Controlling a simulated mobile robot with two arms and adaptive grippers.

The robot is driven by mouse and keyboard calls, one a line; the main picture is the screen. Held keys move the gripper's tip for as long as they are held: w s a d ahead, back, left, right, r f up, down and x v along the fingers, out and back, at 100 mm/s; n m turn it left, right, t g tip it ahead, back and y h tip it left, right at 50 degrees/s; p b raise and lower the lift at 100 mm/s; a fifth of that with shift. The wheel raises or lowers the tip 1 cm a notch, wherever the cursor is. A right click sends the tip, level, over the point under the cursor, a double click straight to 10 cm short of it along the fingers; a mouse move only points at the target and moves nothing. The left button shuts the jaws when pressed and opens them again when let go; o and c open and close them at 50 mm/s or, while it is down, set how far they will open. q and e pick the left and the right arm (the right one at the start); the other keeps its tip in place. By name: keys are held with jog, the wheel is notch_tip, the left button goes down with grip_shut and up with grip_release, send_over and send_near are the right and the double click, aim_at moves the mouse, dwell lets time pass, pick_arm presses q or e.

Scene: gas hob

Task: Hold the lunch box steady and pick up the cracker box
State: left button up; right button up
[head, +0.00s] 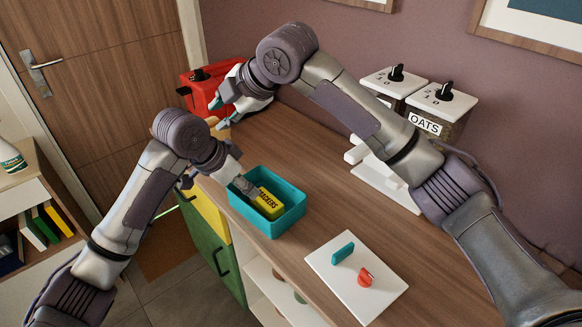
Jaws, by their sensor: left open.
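The lunch box (289,218) is an open teal tray-like box on the wooden counter, in the middle of the head view. The yellow cracker box (269,206), with dark lettering, lies inside it. My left gripper (246,188) is open at the left side of the lunch box, with its tip over the rim beside the cracker box. I cannot tell whether it touches either box. My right gripper (219,113) is open and empty, farther back near the red box and away from the lunch box.
A red box (199,92) stands at the counter's far end.

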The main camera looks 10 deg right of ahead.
jog(key=d+f+m+g+h, duration=0.2)
jog(key=d+f+h, duration=0.2)
jog(key=d+f, duration=0.35)
jog(key=n+g+h, duration=0.3)
jog(key=g, duration=0.1)
send_over(291, 210)
notch_tip(291, 210, down, 2)
notch_tip(291, 210, down, 14)
jog(key=shift+r, duration=0.2)
jog(key=shift+w, duration=0.1)
grip_shut()
